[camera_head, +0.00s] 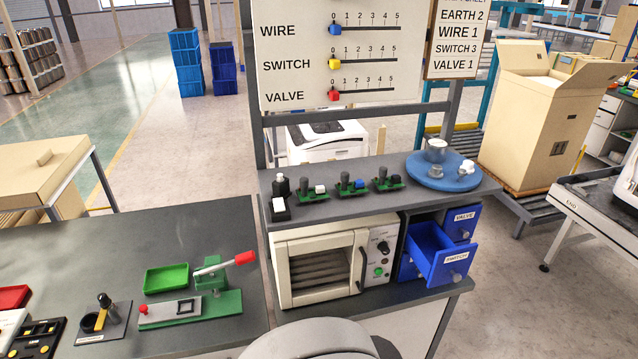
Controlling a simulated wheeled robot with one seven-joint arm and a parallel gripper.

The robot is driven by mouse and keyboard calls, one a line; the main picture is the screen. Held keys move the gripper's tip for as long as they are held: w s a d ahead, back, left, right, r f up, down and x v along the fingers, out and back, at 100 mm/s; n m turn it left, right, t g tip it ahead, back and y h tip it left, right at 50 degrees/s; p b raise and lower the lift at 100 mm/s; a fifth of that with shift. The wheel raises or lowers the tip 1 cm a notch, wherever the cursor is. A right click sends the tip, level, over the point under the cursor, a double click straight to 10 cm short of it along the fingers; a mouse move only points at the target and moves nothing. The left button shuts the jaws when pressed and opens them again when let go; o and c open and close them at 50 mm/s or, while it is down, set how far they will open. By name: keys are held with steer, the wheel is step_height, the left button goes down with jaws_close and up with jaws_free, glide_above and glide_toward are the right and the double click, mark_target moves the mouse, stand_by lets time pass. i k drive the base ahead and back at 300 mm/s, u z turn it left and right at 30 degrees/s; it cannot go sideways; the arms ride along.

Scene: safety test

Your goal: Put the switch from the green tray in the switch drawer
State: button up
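The green tray (166,279) lies on the dark bench at left, behind a green lever press. Its visible floor looks bare, and I can make out no switch in it. The blue switch drawer (452,269), labelled SWITCH, is pulled out of the cabinet at right, below the VALVE drawer (463,222). The part of its inside that shows looks empty. My gripper is not in view; a rounded grey part of my own body shows at the bottom middle.
The green press (215,305) with a red-handled lever stands in front of the tray. A cream oven (318,265) stands between press and drawers. The shelf (345,205) above holds several small green boards and a blue round stand (444,180). A tool holder (103,320) is at left.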

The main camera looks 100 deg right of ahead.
mark_target(433, 257)
steer(key=k, duration=0.35)
steer(key=z, duration=1.55)
steer(key=i, duration=0.5)
